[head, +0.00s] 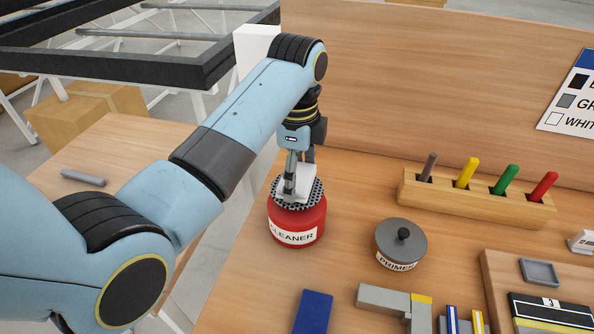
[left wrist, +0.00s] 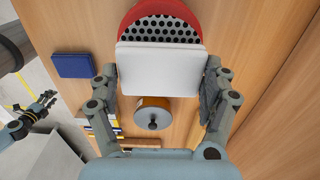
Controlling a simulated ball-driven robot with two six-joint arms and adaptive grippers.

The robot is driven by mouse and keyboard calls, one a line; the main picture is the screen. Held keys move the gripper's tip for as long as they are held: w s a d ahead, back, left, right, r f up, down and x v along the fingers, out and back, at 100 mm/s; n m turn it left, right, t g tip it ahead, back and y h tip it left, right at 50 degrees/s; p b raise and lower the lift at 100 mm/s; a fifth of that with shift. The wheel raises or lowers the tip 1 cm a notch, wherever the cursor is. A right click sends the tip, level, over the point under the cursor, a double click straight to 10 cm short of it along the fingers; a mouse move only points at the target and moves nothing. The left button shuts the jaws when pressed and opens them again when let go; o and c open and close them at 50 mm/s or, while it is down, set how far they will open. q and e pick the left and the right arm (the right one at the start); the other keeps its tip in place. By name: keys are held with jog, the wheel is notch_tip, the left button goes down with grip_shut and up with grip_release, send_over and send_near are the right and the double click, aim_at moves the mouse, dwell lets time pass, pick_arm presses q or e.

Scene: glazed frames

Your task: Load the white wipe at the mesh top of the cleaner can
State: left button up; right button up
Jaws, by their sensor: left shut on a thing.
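The red cleaner can (head: 297,227) stands upright on the bench, with a dark perforated mesh top (head: 313,200). My left gripper (head: 299,182) is over the can, shut on the white wipe (head: 294,190). In the left wrist view the wipe (left wrist: 160,70) is a white slab between the two fingers, covering the near part of the mesh (left wrist: 160,30). I cannot tell whether the wipe touches the mesh. My right gripper (left wrist: 42,104) shows at the left edge of the left wrist view, away from the can; its jaws are too small to judge.
The primer pot (head: 401,243) stands right of the can. A blue block (head: 313,312) lies in front. A wooden rack (head: 475,200) with coloured sticks is behind, before the wooden back panel (head: 430,90). A grey bar (head: 83,178) lies on the left table.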

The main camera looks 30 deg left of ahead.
pick_arm(q)
jog(key=shift+f, duration=1)
dwell(0.9)
dwell(0.4)
jog(key=shift+r, duration=3.55)
